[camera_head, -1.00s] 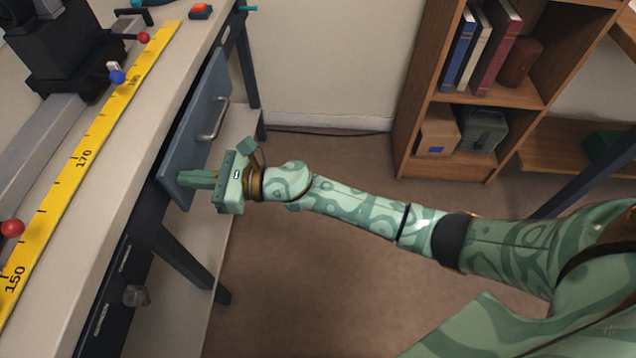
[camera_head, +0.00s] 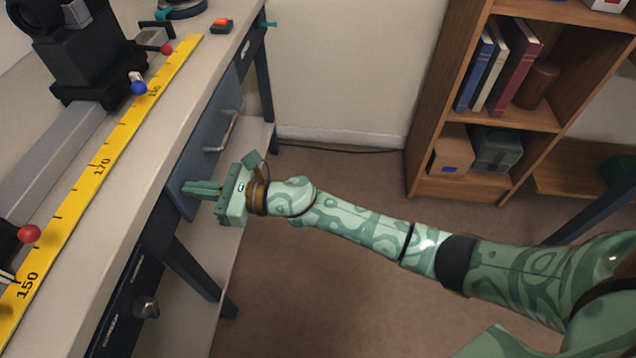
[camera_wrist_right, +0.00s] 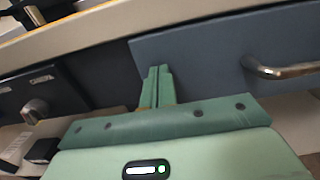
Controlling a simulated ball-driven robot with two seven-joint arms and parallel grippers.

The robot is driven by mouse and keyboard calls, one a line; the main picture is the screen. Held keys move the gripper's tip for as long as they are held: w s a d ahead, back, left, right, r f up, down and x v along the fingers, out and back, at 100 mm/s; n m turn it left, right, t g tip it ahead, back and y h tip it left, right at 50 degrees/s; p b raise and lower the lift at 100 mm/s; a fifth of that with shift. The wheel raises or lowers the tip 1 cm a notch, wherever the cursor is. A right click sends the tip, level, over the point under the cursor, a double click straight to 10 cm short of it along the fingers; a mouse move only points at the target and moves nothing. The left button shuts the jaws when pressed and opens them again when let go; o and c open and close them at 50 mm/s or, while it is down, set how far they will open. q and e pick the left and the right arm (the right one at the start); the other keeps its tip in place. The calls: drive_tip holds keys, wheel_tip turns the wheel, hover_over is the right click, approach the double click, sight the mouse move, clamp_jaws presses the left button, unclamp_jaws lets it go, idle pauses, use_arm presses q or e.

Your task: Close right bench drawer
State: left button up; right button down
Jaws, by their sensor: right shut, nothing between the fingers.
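The right bench drawer is a blue-grey drawer (camera_head: 215,125) under the bench top, with a metal bar handle (camera_head: 222,134). Its front stands a little out from the bench edge in the head view. It also shows in the right wrist view (camera_wrist_right: 210,55), with the handle (camera_wrist_right: 280,70) at the right. My right gripper (camera_head: 187,187) is shut and empty. Its fingertips (camera_wrist_right: 157,75) are at the drawer front's near end, to the near side of the handle; they look to be against the front, though contact is hard to confirm. My left gripper is not in view.
The bench top (camera_head: 150,150) carries a yellow ruler (camera_head: 105,165) and a black instrument (camera_head: 95,55). A dark unit with a knob (camera_head: 146,307) sits under the near part of the bench. A wooden bookshelf (camera_head: 425,130) stands at the right. Floor between is clear.

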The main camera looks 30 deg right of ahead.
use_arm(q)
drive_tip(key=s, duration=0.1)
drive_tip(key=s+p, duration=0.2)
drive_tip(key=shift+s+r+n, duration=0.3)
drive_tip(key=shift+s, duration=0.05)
use_arm(e)
drive_tip(key=v, duration=1.6)
drive_tip(key=shift+s, duration=0.15)
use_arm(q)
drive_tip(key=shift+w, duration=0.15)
use_arm(e)
drive_tip(key=shift+d+f, duration=0.1)
